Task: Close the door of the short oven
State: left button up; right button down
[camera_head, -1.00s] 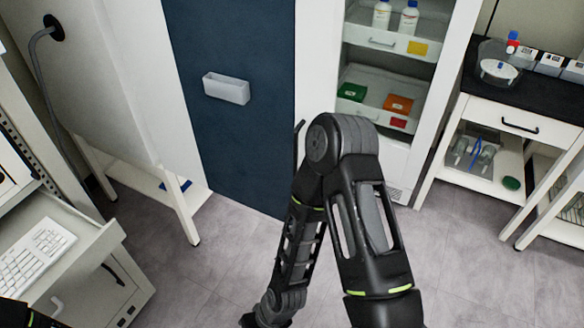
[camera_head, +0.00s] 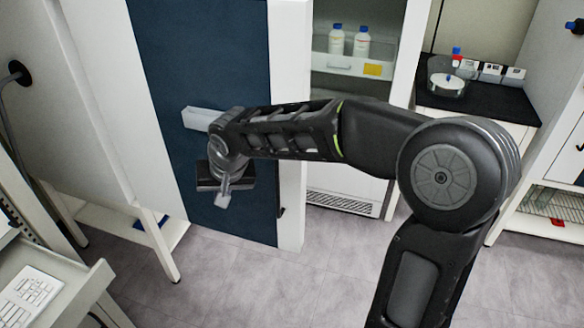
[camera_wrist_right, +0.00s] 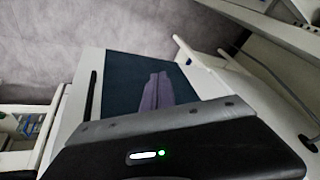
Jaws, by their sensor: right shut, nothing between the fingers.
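A tall dark blue panel (camera_head: 200,50) set in a white frame stands ahead; I cannot tell whether it belongs to the short oven. A pale grey box-like fitting (camera_head: 198,117) sticks out of it, partly hidden by my right wrist. My right gripper (camera_head: 222,199) is in front of the panel's lower part, below the fitting, shut and empty. In the right wrist view, its fingers (camera_wrist_right: 158,74) are together over the dark panel (camera_wrist_right: 118,68). I cannot tell whether they touch it. My left gripper is out of view.
A white cabinet with bottles (camera_head: 362,42) stands right of the panel. Farther right is a black-topped bench (camera_head: 485,102). At left are a white table-like stand (camera_head: 172,262) and a drawer with a keyboard (camera_head: 28,296). Grey floor (camera_head: 240,290) is clear between them.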

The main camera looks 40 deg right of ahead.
aim_at(293, 169)
jog(key=s+d+r+m+g+h, duration=0.2)
jog(key=s+d+r+m+h, duration=0.2)
jog(key=s+d+r+m, duration=0.2)
jog(key=s+d+r, duration=0.2)
jog(key=d+r, duration=0.2)
jog(key=d, duration=0.1)
jog(key=shift+r, duration=0.4)
jog(key=shift+f, duration=0.1)
jog(key=x, duration=0.3)
jog(key=d+p+x, duration=0.1)
jog(key=x, duration=0.3)
jog(key=w+r+p+x, duration=0.1)
jog(key=x, duration=0.2)
jog(key=shift+d+f, duration=0.4)
jog(key=shift+d, duration=0.1)
jog(key=shift+w+d+f, duration=0.1)
jog(key=shift+w+d, duration=0.35)
jog(key=shift+d, duration=0.15)
